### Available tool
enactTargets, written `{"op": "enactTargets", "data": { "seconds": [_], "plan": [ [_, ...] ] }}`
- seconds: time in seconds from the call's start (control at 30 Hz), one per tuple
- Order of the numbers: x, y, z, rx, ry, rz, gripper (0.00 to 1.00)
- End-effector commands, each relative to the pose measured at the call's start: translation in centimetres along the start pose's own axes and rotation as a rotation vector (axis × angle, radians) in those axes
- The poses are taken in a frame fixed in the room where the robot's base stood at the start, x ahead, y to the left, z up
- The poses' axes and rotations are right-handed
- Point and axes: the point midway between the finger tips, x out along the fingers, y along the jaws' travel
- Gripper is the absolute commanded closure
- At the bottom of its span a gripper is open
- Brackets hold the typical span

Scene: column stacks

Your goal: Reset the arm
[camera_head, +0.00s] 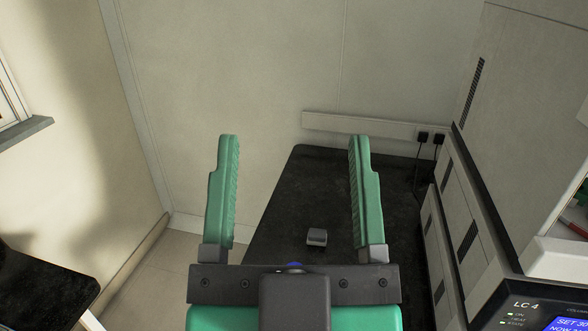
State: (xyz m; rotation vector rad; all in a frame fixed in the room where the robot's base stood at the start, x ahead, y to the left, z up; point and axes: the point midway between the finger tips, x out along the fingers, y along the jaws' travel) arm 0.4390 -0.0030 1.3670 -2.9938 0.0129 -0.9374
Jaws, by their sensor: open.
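My gripper (293,142) is in the lower middle of the head camera view. Its two green ribbed fingers point up in the picture and stand wide apart. Nothing is held between them. Its dark mount and green body fill the bottom middle and hide part of the bench behind.
A dark bench top (305,185) lies beyond my gripper, with a small grey block (317,237) on it. Column instruments (475,235) stand along the right, with a lit display (570,325). Two plugs (430,138) sit in a wall strip. Another dark surface (35,285) is at lower left.

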Motion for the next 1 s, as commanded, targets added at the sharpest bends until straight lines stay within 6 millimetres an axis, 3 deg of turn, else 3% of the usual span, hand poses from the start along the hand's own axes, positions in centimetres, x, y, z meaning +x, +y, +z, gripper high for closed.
{"op": "enactTargets", "data": {
  "seconds": [0.13, 0.27, 0.9, 1.0],
  "plan": [
    [0.2, 0.0, -0.2, 0.0, -0.001, 0.0, 0.31],
    [2.3, -0.1, -3.2, 0.0, 0.0, -0.003, 0.31],
    [21.0, -0.8, -30.1, 0.017, -0.003, -0.016, 0.31],
    [23.0, -0.9, -33.0, 0.019, -0.003, -0.018, 0.31]
  ]
}}
